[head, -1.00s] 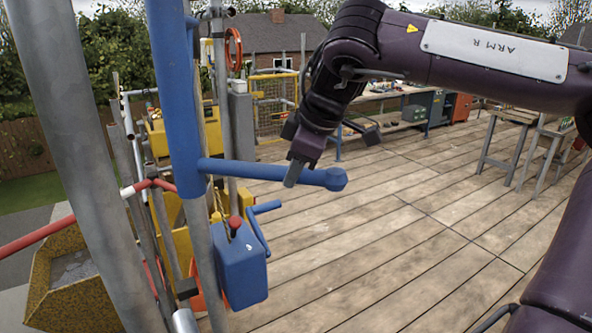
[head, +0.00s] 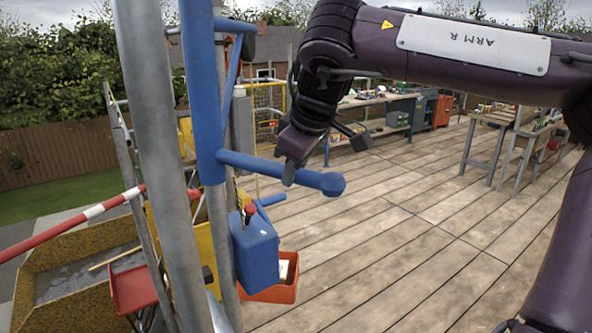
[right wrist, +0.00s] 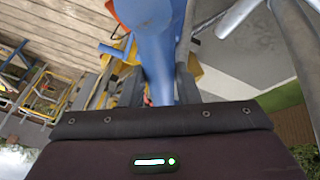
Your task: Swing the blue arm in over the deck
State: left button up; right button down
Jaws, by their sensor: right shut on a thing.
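The blue arm shows in the head view as an upright blue tube (head: 201,100) beside a thick grey post, with a slanted blue brace near its top. A blue handle bar (head: 255,166) sticks out from it to the right and ends in a round knob (head: 332,184). My right gripper (head: 289,173) comes down from above and is shut on the handle bar just left of the knob. In the right wrist view the blue bar (right wrist: 155,50) runs between the two fingers of my right gripper (right wrist: 158,88). My left gripper is not in view.
The plank deck (head: 400,230) is open to the right. A red-and-white rail (head: 70,225) crosses at left. Workbenches (head: 390,112) stand at the back.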

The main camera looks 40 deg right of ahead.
jog(key=shift+f, duration=0.15)
dwell(0.3)
jog(key=c, duration=1.5)
grip_release()
jog(key=o, duration=0.4)
jog(key=shift+a, duration=0.3)
jog(key=shift+s+r, duration=0.1)
jog(key=shift+r, duration=0.25)
jog(key=b+v, duration=0.1)
jog(key=v, duration=0.6)
jog(key=shift+r, duration=0.15)
jog(key=shift+s, duration=0.1)
